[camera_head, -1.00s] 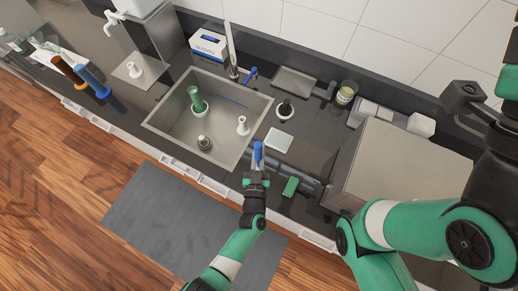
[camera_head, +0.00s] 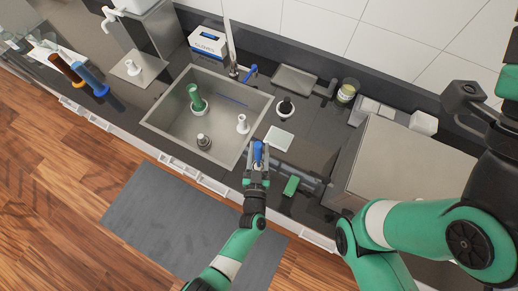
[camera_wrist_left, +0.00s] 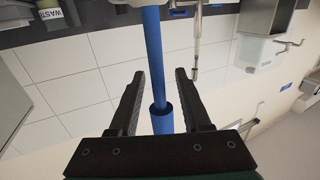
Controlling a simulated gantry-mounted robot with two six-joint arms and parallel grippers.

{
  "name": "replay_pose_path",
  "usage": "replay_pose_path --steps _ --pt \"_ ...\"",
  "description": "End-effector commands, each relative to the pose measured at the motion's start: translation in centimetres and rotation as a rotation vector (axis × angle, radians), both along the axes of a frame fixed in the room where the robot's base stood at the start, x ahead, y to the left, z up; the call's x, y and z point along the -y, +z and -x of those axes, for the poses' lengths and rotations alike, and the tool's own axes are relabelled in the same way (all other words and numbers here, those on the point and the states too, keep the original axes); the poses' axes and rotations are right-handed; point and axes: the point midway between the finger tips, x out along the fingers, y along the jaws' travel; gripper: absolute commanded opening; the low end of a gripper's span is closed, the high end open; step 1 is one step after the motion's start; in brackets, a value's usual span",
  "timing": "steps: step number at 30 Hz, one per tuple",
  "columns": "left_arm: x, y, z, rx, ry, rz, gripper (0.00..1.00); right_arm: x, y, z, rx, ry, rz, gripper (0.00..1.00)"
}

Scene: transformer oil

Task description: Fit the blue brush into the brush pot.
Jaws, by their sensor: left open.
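The blue brush (camera_head: 259,152) is at the counter's front edge, right of the sink. In the left wrist view its blue rod (camera_wrist_left: 153,55) runs from a thicker blue end (camera_wrist_left: 162,120) up towards a pale, cut-off shape at the top. My left gripper (camera_head: 257,146) is open, with its fingers (camera_wrist_left: 158,80) on either side of the rod and gaps visible. Whether the brush's far end stands in a pot is hidden. A white-rimmed round holder with a dark upright piece (camera_head: 285,106) stands behind it; I cannot tell whether it is the brush pot. My right gripper is out of view.
The steel sink (camera_head: 167,128) holds a green-handled item (camera_head: 195,96), a white piece (camera_head: 242,124) and a grey piece (camera_head: 204,142). A pale square (camera_head: 278,138), green block (camera_head: 291,186) and large metal box (camera_head: 400,165) are near the gripper.

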Motion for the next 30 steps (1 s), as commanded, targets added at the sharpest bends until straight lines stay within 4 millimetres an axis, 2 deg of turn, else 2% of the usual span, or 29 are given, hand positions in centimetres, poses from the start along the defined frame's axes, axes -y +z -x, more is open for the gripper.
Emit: replay_pose_path --steps 5,8,14,18,21,24,30 --pt "0.0 0.1 0.4 -0.001 -0.001 0.000 0.48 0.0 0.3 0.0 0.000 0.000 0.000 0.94" --pt "-0.1 0.3 1.6 -0.003 -0.002 -0.001 0.48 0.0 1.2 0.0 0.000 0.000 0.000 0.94" --pt "-0.5 0.5 6.3 -0.004 -0.005 -0.002 0.48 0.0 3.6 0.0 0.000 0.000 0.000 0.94" --pt "-0.8 0.3 9.3 -0.003 -0.004 -0.002 0.48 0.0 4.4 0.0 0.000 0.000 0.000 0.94" --pt "-0.8 0.2 10.8 -0.002 -0.003 -0.001 0.48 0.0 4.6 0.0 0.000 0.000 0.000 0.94" --pt "-1.0 0.1 11.5 0.000 -0.001 0.000 0.48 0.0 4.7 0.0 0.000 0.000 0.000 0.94" --pt "-1.0 0.0 11.6 0.000 0.000 0.000 0.48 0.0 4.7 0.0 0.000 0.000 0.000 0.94"
